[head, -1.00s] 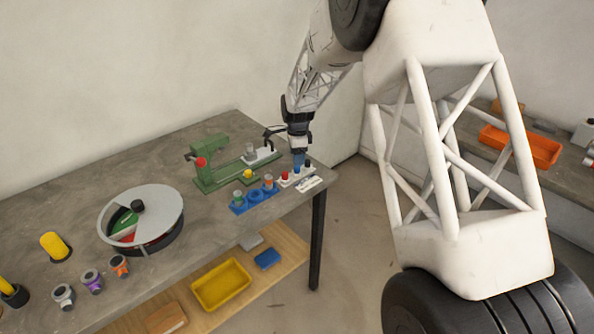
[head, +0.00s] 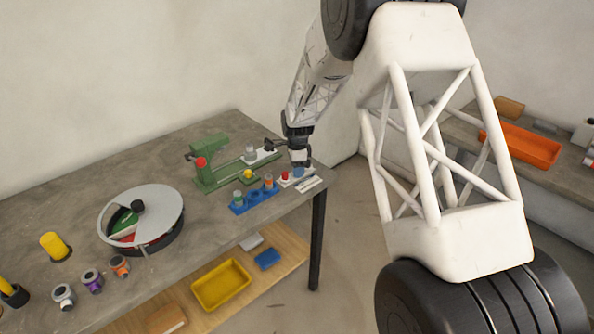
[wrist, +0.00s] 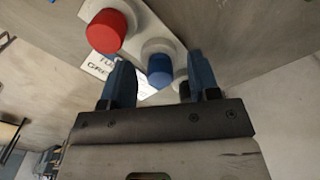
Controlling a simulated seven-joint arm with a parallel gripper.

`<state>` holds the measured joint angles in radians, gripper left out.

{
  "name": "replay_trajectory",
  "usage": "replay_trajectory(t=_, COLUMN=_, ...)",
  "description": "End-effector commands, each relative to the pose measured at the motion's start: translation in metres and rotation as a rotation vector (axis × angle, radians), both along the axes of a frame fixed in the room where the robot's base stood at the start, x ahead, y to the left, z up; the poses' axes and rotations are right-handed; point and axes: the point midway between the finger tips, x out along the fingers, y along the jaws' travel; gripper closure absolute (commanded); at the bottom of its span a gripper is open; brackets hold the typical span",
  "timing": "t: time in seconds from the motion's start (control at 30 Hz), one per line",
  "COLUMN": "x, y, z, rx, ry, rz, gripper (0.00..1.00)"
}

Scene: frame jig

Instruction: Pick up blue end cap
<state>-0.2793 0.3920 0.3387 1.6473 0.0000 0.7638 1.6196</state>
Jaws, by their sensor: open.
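The blue end cap (wrist: 160,68) sits on a white holder strip (wrist: 137,43) in the wrist view, between a red cap (wrist: 106,31) and a third, mostly hidden dark piece. My gripper (wrist: 160,62) is open, with one blue finger on each side of the blue cap. I cannot tell whether either finger touches it. In the head view my gripper (head: 299,171) is low over the holder at the table's right end, hiding the blue cap. The red cap (head: 285,175) shows just left of it.
A blue block with several round parts (head: 254,196) and a green fixture (head: 215,178) stand left of the holder. A printed label (wrist: 98,67) lies beside the holder. A round tray (head: 165,203) is farther left. The table edge is close on the right.

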Motion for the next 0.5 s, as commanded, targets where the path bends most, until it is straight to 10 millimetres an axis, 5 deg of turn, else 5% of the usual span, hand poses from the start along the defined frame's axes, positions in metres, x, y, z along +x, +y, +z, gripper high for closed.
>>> replay_trajectory(t=0.5, x=0.0002, y=0.0, z=0.0, rx=0.0, ry=0.0, rz=0.0, gripper=0.46)
